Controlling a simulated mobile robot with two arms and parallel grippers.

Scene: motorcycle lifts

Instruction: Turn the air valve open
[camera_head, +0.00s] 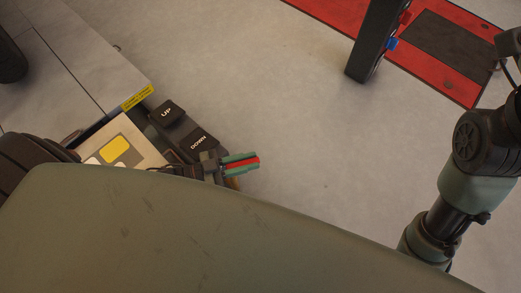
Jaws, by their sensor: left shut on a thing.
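My left gripper (240,159) is at the centre left, beside the DOWN pedal. Its green fingers are shut on a red handle (243,164), which looks like the air valve's lever. The red part shows as a narrow strip between the fingers. The valve's body is hidden behind the gripper and my own body, so I cannot tell how far the handle is turned. My right arm comes in at the right edge, and its gripper is out of view.
Black UP (167,113) and DOWN (199,143) pedals lie just left of the gripper, by a grey lift platform (105,70) with a yellow label. A red lift (425,45) with a black post (372,50) stands at the upper right. The grey floor between is clear.

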